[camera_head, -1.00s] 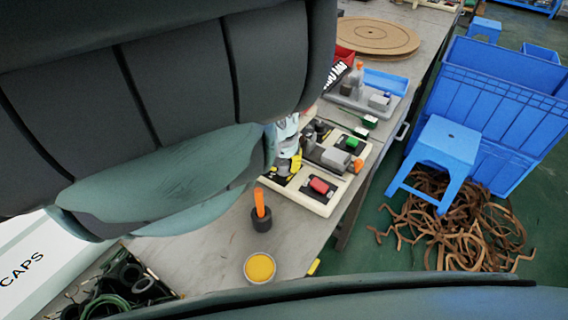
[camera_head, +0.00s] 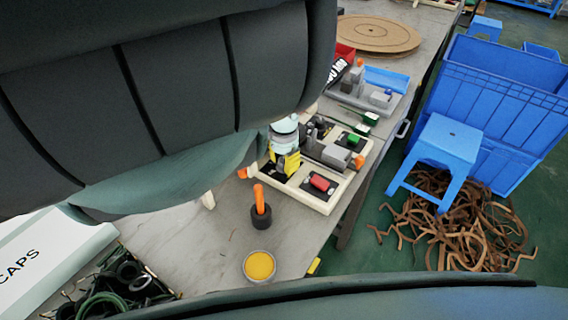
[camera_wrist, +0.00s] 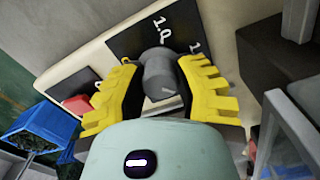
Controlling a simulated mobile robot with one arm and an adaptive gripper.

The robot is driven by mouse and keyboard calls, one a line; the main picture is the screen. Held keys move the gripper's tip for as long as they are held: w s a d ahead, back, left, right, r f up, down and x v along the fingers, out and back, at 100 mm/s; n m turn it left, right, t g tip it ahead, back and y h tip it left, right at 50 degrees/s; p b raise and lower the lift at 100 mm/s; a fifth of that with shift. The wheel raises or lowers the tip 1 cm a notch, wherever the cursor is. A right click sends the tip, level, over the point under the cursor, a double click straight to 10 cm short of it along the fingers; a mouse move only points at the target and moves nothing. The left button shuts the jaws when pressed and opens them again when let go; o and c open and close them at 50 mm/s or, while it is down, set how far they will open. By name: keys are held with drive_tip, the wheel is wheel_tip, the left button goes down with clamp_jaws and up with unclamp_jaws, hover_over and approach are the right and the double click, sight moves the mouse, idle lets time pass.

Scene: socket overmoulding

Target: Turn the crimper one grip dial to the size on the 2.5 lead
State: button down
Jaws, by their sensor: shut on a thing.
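My gripper (camera_head: 284,166) is over the near left part of the cream crimper base (camera_head: 322,207). In the wrist view its yellow fingers (camera_wrist: 160,76) are shut on a grey round dial (camera_wrist: 158,72), one on each side. The dial has a small pale line on its lower part. It sits on a black plate (camera_wrist: 125,38) with white markings; "1.0" reads clearly above it, and others are partly covered. In the head view the fingers hide the dial. I cannot make out any lead marked 2.5.
A red button (camera_head: 320,183) and a green button (camera_head: 354,139) are on the base, beside a grey block (camera_head: 336,156). A dark holder with an orange handle (camera_head: 260,205) and a yellow round dish (camera_head: 259,266) stand nearer. Another grey station (camera_head: 362,98) lies beyond.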

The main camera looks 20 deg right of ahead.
sight(283, 159)
drive_tip(key=shift+m+b, duration=0.3)
drive_tip(key=shift+m, duration=0.9)
drive_tip(key=c, duration=0.6)
unclamp_jaws()
wheel_tip(283, 159, up, 6)
drive_tip(key=shift+w+f, duration=0.1)
drive_tip(key=shift+r, duration=0.85)
